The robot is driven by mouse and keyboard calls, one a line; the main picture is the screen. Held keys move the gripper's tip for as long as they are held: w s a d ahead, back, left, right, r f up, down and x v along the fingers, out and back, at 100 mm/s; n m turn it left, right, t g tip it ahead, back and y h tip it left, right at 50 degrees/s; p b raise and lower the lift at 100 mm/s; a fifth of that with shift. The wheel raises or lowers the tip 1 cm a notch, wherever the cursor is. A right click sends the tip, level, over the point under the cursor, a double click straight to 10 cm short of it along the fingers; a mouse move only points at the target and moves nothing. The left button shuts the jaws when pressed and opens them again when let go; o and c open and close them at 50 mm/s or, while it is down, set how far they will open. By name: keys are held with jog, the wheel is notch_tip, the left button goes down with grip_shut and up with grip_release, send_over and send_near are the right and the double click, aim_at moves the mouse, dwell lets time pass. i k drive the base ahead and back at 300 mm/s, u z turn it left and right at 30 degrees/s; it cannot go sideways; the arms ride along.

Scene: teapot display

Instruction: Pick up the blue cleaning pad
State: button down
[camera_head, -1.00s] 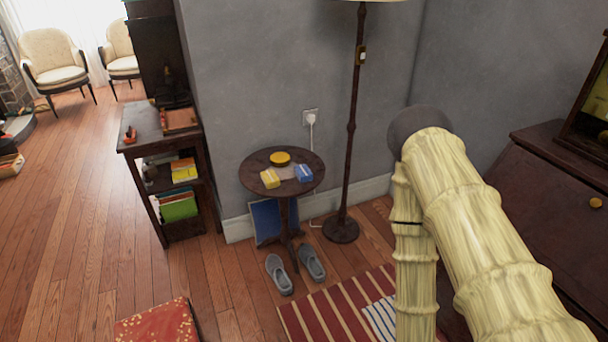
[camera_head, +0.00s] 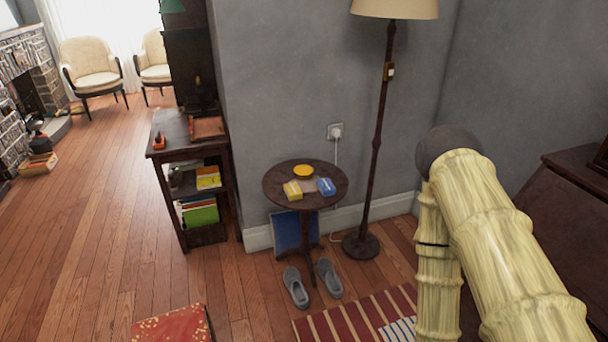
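A small blue block-like object (camera_head: 327,187), which looks like the blue cleaning pad, lies on the right side of a small round dark table (camera_head: 283,174). A yellow pad of similar size (camera_head: 292,191) lies to its left, and a round yellow dish (camera_head: 303,170) sits behind them. A pale flat patch lies between the pads. My arm, in a yellowish ribbed cover, fills the right of the view. My gripper is not visible in this view.
A floor lamp (camera_head: 376,150) stands right behind the table. A dark shelf unit (camera_head: 165,152) stands left. Grey slippers (camera_head: 296,287) and a striped rug (camera_head: 350,322) lie in front. A red patterned seat (camera_head: 172,327) is at the bottom. Open wooden floor lies left.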

aim_at(326, 187)
jog(key=k, duration=0.6)
jog(key=z, duration=0.7)
jog(key=i, duration=1.4)
jog(key=u, duration=0.2)
